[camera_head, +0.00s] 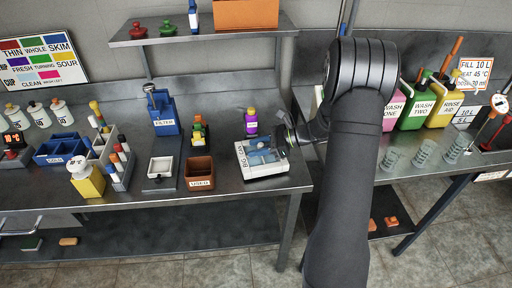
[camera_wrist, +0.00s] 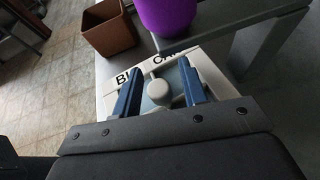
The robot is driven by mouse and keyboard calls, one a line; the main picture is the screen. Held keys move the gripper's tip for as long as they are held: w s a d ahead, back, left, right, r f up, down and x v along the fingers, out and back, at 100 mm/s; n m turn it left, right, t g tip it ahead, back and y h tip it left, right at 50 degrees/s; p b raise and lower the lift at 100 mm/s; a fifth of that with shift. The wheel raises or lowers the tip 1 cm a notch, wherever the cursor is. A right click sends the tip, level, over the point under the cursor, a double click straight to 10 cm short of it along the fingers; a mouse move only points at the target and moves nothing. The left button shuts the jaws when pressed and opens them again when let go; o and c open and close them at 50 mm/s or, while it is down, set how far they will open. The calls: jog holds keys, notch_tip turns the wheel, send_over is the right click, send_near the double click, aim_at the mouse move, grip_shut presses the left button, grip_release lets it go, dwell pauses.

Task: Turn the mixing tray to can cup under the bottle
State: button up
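The mixing unit is a white base (camera_head: 285,183) at the right end of the bench, with a pale blue top and lettering reading "BIG CAN". In the wrist view its white top (camera_wrist: 110,82) shows, with a round grey knob (camera_wrist: 160,92) in the middle. My gripper (camera_wrist: 160,88) is over it, its two blue fingers on either side of the knob with small gaps showing. I cannot tell if either finger touches it. A purple bottle (camera_head: 251,114) stands just behind the unit; its purple body (camera_wrist: 168,14) also shows in the wrist view. My gripper partly hides the tray.
A brown box (camera_head: 199,183) and a small white tray (camera_head: 160,183) stand left of the unit. A blue filter stand (camera_head: 165,113) is behind them. The bench's right edge is close to the unit. Wash bottles (camera_head: 418,108) stand on the right-hand bench.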

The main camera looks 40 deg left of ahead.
jog(key=shift+s+a+f, duration=0.1)
jog(key=shift+s+a, duration=0.05)
jog(key=shift+a, duration=0.05)
grip_shut()
jog(key=shift+m+t+y, duration=0.5)
jog(key=shift+m+t, duration=0.3)
grip_release()
